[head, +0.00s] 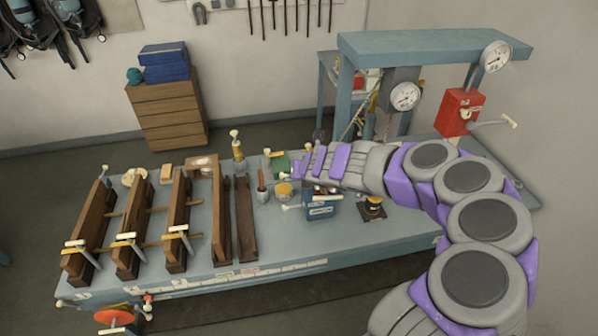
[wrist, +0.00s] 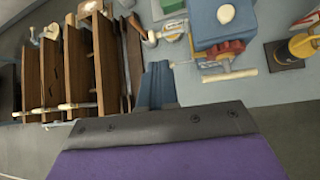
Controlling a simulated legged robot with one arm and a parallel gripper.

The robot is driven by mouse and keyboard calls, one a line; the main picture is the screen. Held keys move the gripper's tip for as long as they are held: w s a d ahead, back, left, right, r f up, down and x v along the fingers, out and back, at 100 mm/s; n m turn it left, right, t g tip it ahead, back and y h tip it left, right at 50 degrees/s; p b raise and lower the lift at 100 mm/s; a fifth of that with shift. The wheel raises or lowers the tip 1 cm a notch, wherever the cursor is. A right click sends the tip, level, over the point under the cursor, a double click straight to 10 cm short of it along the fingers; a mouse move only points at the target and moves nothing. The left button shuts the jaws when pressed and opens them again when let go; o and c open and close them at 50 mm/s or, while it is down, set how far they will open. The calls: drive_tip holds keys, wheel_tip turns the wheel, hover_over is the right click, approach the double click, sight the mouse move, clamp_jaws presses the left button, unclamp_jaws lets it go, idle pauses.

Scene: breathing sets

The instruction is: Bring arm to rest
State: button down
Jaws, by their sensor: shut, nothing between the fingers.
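My arm, grey with purple panels, reaches in from the lower right of the head view and bends left over the workbench (head: 340,243). My gripper (head: 298,172) is at the arm's left end, above the middle of the bench. In the wrist view my gripper (wrist: 157,68) shows as narrow blue-grey fingers close together, with nothing visible between them. The wooden clamped boards (wrist: 80,65) lie left of it, and a blue box (wrist: 220,25) lies to its right. In the head view the arm partly hides the bench's right side.
Upright wooden boards with clamps (head: 130,225) fill the bench's left half. A blue box (head: 320,207), a cup (head: 284,191) and a dark square base (head: 371,209) stand near the arm. A blue-grey press frame (head: 430,45) and a red box (head: 459,112) stand behind it. A wall rises at the right.

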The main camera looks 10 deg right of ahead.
drive_tip(key=shift+s+a+r, duration=0.2)
drive_tip(key=shift+a, duration=0.4)
